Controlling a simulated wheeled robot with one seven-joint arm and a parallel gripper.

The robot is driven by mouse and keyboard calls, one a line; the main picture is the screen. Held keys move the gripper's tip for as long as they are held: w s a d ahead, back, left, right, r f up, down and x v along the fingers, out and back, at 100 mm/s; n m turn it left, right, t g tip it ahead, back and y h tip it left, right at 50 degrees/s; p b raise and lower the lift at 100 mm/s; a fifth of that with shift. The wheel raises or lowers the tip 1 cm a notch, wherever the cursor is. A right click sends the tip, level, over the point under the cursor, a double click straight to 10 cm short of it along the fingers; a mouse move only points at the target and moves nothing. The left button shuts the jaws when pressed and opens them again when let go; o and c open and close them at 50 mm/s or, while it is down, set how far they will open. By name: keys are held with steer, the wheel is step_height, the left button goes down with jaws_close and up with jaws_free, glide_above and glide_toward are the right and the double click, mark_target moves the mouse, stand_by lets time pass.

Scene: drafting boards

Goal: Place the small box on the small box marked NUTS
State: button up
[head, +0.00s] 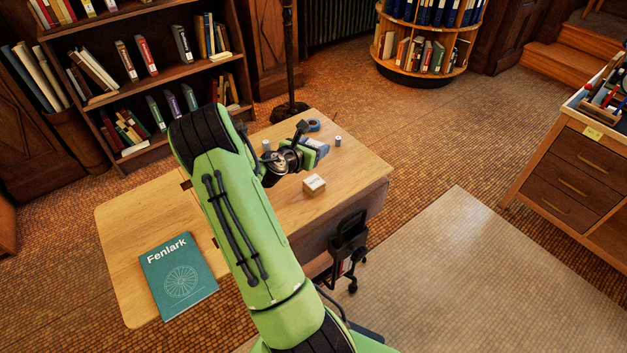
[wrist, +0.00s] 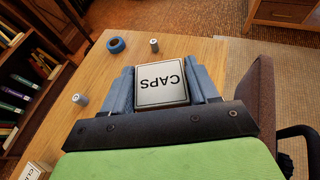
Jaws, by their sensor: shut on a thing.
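My gripper (head: 316,146) is over the wooden desk, its blue fingers on either side of a small box. In the wrist view this held box (wrist: 162,84) has a white top marked CAPS, seen upside down. Another small white box (head: 314,184) sits on the desk, below and nearer than my gripper in the head view. It has dark lettering too small to read. A third small box (wrist: 32,172) shows partly at the lower left of the wrist view, its label cut off. I cannot read NUTS on any box.
The wooden desk (head: 345,178) also holds a blue tape roll (head: 313,125), two small cylinders (head: 338,141) (head: 266,145) and a teal Fenlark book (head: 178,278). A chair (head: 347,248) stands against its near side. Bookshelves (head: 150,60) are behind; a drawer cabinet (head: 575,175) is right.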

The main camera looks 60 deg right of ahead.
mark_target(314, 181)
step_height(314, 181, down, 10)
steer(key=b, duration=0.4)
steer(key=shift+s+d, duration=0.1)
steer(key=shift+s, duration=0.05)
steer(key=shift+f, duration=0.2)
steer(key=o, duration=1.1)
